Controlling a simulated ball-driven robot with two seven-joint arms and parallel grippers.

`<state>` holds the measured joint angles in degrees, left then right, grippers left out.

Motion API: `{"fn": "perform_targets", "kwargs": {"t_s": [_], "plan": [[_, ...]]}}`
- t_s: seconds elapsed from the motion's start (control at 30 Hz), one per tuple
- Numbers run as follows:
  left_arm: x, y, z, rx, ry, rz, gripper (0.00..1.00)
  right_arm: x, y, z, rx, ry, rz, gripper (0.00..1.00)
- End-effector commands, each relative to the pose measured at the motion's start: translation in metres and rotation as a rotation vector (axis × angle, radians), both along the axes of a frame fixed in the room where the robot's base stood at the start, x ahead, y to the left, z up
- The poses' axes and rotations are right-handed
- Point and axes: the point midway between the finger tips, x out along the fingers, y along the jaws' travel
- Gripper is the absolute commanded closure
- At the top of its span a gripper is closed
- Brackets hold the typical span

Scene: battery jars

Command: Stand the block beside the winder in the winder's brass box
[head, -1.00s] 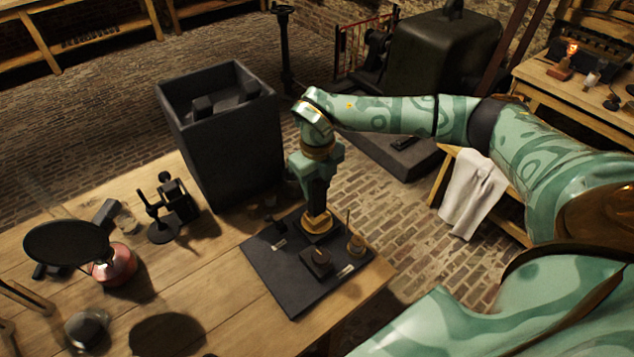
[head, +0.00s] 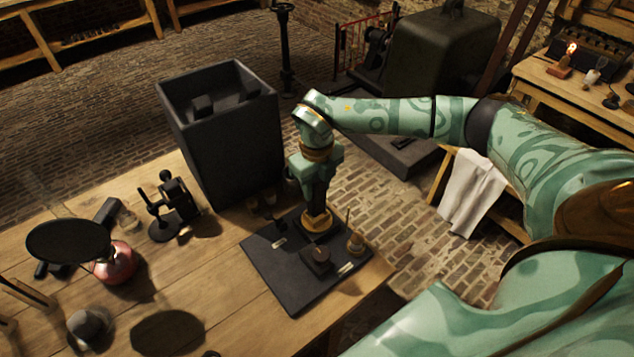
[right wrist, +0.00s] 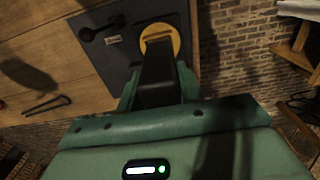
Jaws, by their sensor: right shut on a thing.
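My right gripper (head: 316,195) points down over the dark board (head: 290,287) at the table's right end. It is shut on a dark upright block, which shows between the fingers in the right wrist view (right wrist: 158,75). A brass-coloured piece (head: 317,222) is right under the block; it also shows as a yellow round in the right wrist view (right wrist: 160,38). I cannot tell whether the block touches it or is seated in it. A black upright device (head: 172,208) on a round base, possibly the winder, stands left on the table. My left gripper is not in view.
The board also carries a small square box (head: 317,261) and a brass pot (head: 356,243) with a thin rod. A red flask-like vessel (head: 117,263) under a black disc is at left. Bare wood lies left of the board.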

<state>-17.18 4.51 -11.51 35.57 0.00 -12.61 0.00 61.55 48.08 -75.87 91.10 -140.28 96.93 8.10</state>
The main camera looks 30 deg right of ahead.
Motion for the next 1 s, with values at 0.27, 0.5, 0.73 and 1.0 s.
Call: {"fn": "perform_targets", "kwargs": {"t_s": [0.27, 0.5, 0.73, 1.0], "plan": [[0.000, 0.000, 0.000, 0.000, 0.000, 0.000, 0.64, 0.000, 0.000, 0.000, 0.000, 0.000, -0.001, 0.94], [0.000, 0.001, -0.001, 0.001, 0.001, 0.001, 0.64, 0.000, 0.000, -0.002, 0.000, 0.001, -0.001, 0.94], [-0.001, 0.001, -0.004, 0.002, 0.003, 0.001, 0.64, 0.000, 0.000, -0.009, 0.000, 0.002, -0.001, 0.94], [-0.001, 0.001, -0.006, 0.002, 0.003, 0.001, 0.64, 0.000, 0.000, -0.016, 0.000, 0.001, -0.001, 0.94]]}}
